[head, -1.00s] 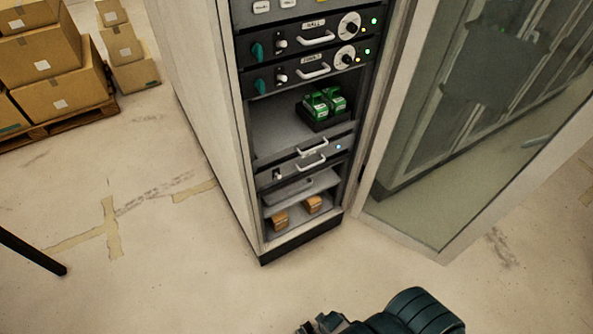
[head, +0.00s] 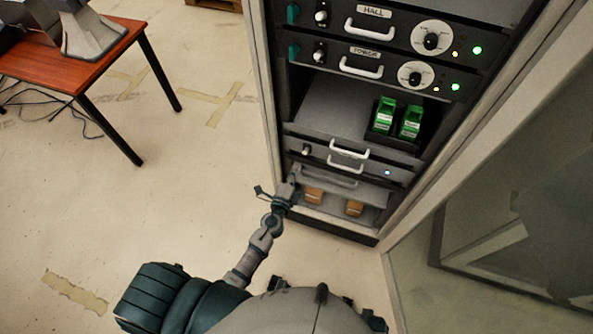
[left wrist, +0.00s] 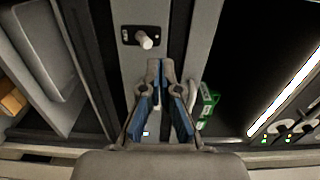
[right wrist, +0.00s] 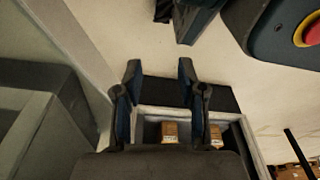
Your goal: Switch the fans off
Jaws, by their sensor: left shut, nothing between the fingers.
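The low grey panel (head: 335,158) in the rack has a small toggle switch (head: 306,150) at its left end, a white handle and a lit bluish lamp (head: 387,172). I read no fan label on it. My left gripper (head: 291,182) is just below the switch, at the rack's left side. In the left wrist view the shut, empty fingertips (left wrist: 160,66) point at this panel, apart from the white-tipped switch (left wrist: 145,40). I cannot tell which way the switch is set. My right gripper (right wrist: 159,68) is open and empty, above the floor in front of the rack.
The HALL (head: 385,25) and TOWER (head: 370,65) units above have knobs, handles and lit green lamps. Green items (head: 410,121) stand on a shelf; brown blocks (head: 354,208) sit at the bottom. The open glass door (head: 500,230) is at right, a red table (head: 85,60) at left.

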